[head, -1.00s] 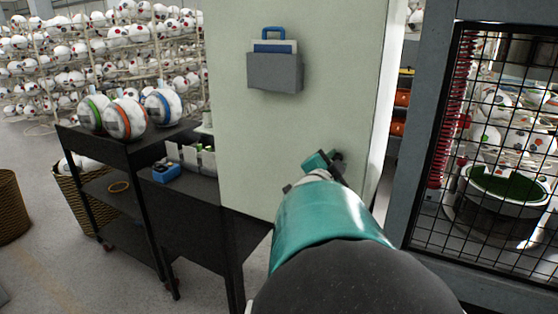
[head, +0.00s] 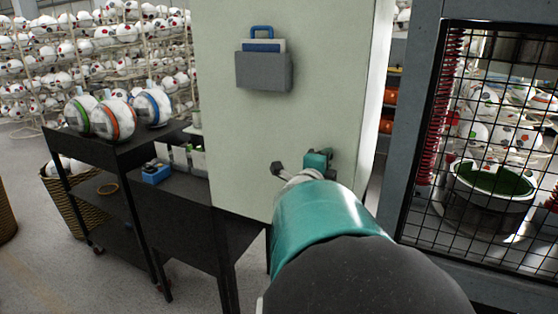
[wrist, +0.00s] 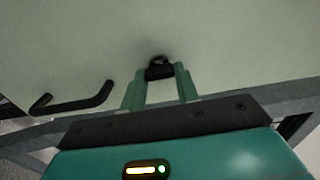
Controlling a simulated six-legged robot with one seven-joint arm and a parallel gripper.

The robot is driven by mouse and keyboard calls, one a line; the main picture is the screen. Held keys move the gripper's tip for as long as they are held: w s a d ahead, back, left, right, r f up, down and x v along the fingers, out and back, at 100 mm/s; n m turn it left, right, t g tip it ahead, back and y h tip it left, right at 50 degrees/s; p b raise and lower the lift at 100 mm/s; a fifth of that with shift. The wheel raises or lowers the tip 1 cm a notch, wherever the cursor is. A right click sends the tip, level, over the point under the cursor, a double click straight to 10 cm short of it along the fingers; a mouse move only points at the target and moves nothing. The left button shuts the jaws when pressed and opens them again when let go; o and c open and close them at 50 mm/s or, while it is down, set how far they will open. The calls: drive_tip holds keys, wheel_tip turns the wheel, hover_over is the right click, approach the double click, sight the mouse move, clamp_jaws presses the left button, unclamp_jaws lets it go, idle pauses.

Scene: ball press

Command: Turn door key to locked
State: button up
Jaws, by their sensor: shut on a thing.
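The pale green door (head: 230,150) stands in front of me, and its face fills the top of the wrist view (wrist: 230,50). A small dark key (wrist: 159,62) sits at the door face in the wrist view. My gripper (wrist: 159,73) has its two teal fingers closed on either side of the key and is shut on it. In the head view, my teal arm hides the key and most of my gripper (head: 318,160). A black door handle (wrist: 78,104) lies left of the fingers in the wrist view, apart from them. I cannot tell the lock's state.
A grey holder (head: 263,72) with a blue clipboard hangs on the door. A black cart (head: 130,150) with balls on top stands left of the door. A mesh-fronted machine frame (head: 425,130) stands close on the right. Open floor (head: 40,260) lies at the lower left.

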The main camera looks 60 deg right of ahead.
drive_tip(key=shift+w, duration=0.1)
idle(0.4)
drive_tip(key=o, duration=1)
drive_tip(key=shift+w, duration=0.1)
drive_tip(key=a, duration=0.4)
drive_tip(key=s+a, duration=0.1)
drive_tip(key=a, duration=0.4)
drive_tip(key=s+a, duration=0.1)
drive_tip(key=a, duration=0.3)
drive_tip(key=shift+s+a, duration=0.25)
drive_tip(key=shift+a, duration=0.1)
